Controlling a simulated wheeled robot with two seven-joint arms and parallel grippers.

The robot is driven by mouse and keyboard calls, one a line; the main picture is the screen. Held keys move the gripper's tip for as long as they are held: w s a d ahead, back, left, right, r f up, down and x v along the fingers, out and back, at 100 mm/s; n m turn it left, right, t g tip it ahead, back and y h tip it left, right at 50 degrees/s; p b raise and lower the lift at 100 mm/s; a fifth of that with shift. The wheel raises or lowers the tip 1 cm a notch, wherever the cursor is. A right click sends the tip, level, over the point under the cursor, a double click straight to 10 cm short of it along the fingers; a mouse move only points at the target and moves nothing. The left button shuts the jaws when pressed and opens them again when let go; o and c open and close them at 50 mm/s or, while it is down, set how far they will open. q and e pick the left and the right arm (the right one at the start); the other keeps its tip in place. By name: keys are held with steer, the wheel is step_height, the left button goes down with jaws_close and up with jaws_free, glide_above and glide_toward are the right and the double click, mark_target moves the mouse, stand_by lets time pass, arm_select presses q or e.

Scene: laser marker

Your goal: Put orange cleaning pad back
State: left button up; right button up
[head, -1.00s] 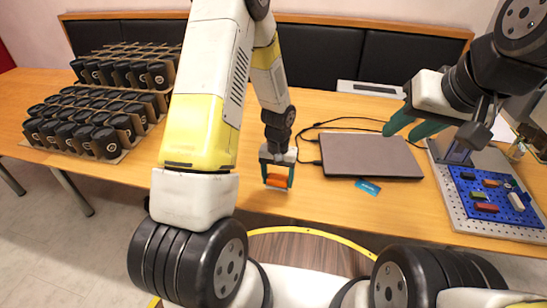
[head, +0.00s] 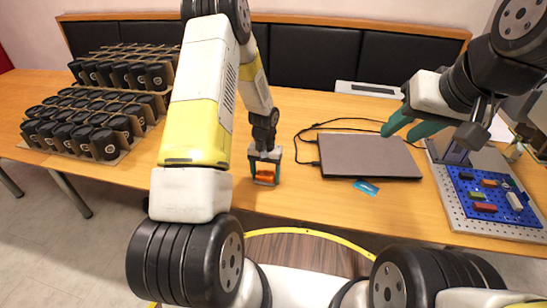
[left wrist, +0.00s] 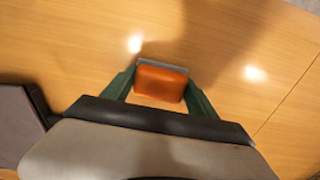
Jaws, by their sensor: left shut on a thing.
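The orange cleaning pad (head: 264,174) is held in my left gripper (head: 265,178), left of the laptop and over the front part of the table. In the left wrist view the orange pad (left wrist: 160,83) sits between the two green fingers of my left gripper (left wrist: 160,85), with a grey strip along its far edge. The fingers are shut on its sides. I cannot tell whether it touches the table. My right gripper (head: 398,135) is at the right above the laptop's right side, with its green fingers apart and nothing between them.
A closed dark laptop (head: 370,156) lies mid-table with a blue card (head: 366,187) in front and black cables behind. At right, a blue tray (head: 468,188) with several coloured blocks sits on a grey perforated plate (head: 450,212). Several black cups (head: 105,140) fill racks at left.

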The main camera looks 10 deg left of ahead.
arm_select(q)
steer(key=shift+f, duration=0.15)
steer(key=o, duration=1.5)
steer(key=shift+c, duration=0.2)
step_height(320, 180, up, 12)
steer(key=r, duration=0.1)
step_height(320, 180, up, 8)
steer(key=t, duration=0.1)
glide_above(266, 173)
steer(key=s, duration=0.2)
steer(key=s+d+r+t+h, duration=0.2)
steer(key=s+r+t, duration=0.3)
steer(key=s+r, duration=1.4)
steer(key=shift+s+r, duration=0.15)
steer(key=shift+s, duration=1.45)
